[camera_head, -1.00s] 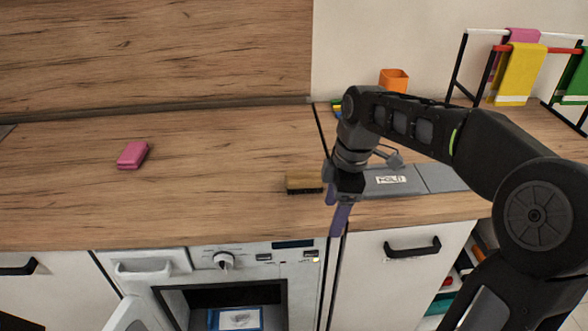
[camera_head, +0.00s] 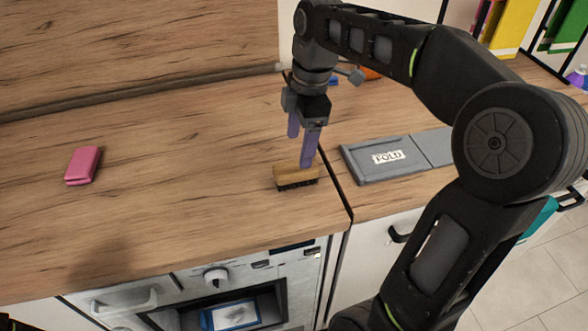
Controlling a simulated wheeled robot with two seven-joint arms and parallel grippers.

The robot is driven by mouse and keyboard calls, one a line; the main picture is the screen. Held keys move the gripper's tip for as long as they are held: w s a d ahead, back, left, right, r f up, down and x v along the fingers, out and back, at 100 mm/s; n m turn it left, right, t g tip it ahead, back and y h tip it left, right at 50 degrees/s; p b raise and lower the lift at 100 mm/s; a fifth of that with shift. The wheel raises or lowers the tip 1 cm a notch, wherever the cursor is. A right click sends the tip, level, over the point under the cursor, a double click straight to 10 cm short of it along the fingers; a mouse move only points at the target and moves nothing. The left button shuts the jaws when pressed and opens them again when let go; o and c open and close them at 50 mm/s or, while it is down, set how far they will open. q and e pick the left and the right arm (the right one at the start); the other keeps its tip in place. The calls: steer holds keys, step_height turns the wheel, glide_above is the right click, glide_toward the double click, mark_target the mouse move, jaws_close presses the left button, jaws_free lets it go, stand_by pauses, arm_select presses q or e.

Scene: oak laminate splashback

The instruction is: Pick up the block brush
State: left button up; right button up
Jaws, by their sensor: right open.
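The block brush (camera_head: 296,174) has a wooden top and dark bristles. It lies bristles down on the wooden counter, close to the counter's seam and some way back from the front edge. My right gripper (camera_head: 301,150) points down over the brush with two purple fingers apart. The nearer finger's tip is at the brush's upper right in the picture and the other finger is behind it. I cannot tell whether a finger touches the brush. My left gripper is not in view.
A pink sponge-like block (camera_head: 83,165) lies at the left on the counter. A grey board labelled FOLD (camera_head: 375,172) lies right of the seam. An open appliance (camera_head: 222,309) is below the front edge. The counter between the pink block and the brush is clear.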

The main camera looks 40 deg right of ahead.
mark_target(296, 165)
steer(key=shift+a+f, duration=0.15)
steer(key=shift+f, duration=1.15)
steer(key=f, duration=0.5)
steer(key=shift+w+a+f, duration=0.1)
steer(key=shift+a, duration=0.1)
steer(key=shift+c, duration=0.4)
jaws_close()
